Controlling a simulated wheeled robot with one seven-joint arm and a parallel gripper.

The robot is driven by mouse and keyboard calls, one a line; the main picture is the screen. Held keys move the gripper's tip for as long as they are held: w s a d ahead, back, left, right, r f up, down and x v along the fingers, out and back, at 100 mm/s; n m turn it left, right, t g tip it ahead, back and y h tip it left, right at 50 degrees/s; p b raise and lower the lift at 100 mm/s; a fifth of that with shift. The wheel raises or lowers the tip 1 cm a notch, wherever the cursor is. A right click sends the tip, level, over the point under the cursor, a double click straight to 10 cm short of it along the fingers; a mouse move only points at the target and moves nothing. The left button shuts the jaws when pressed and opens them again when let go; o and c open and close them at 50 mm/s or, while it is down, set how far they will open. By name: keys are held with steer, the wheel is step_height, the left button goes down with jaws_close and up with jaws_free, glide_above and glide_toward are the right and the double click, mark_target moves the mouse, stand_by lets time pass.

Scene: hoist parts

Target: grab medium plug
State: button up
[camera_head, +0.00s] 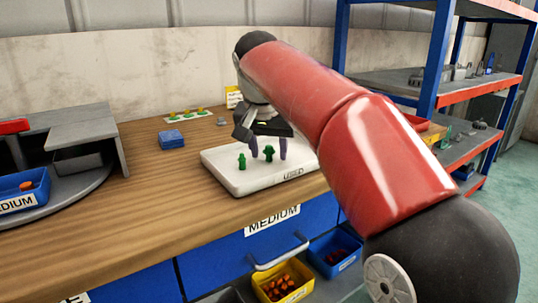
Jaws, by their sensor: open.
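Two small green plugs stand on a white tray (222,178) on the wooden bench, one at the left (241,162) and one a little to its right (268,153). I cannot tell from their look which is the medium plug. My gripper (268,150) points down over the tray with its two purple fingers apart. The right green plug shows between the fingers in this view; I cannot tell if they touch it. The tray's front label is hard to read.
A blue block stack (171,139) and a pale strip with yellow-green pieces (187,115) lie behind. A grey stand (85,130) with a blue bin (25,197) is at left. Below the bench are a blue MEDIUM drawer (225,255) and a yellow bin (283,281). Shelving (440,60) stands right.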

steer(key=shift+c, duration=0.3)
steer(key=c, duration=0.9)
steer(key=shift+r, duration=0.2)
